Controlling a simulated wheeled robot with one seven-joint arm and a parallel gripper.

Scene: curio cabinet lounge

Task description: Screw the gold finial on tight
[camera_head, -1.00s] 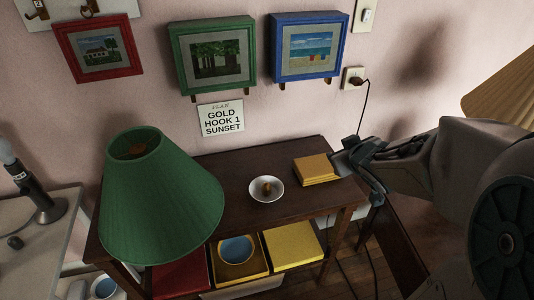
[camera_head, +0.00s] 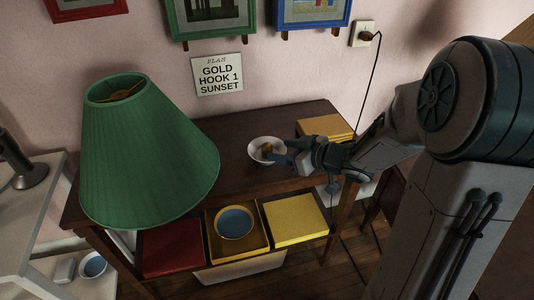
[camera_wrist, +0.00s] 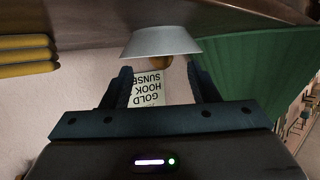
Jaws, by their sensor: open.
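The gold finial (camera_head: 267,148) is in a small white dish (camera_head: 255,157) on the dark wooden table. In the wrist view, which is upside down, the finial (camera_wrist: 164,62) shows at the rim of the dish (camera_wrist: 160,41), roughly in line with the gap between my fingers. My gripper (camera_head: 279,156) is open and level, with its fingertips at the right side of the dish. Whether they touch it cannot be told. The green lampshade (camera_head: 150,160) stands at the left of the table, with an open top ring; no finial shows there.
A yellow stacked box (camera_head: 326,127) lies behind my gripper. Below the tabletop are a red box (camera_head: 172,252), a yellow tray with a blue-filled bowl (camera_head: 235,223) and a yellow box (camera_head: 294,220). A sign reading GOLD, HOOK 1, SUNSET (camera_head: 218,75) hangs on the wall.

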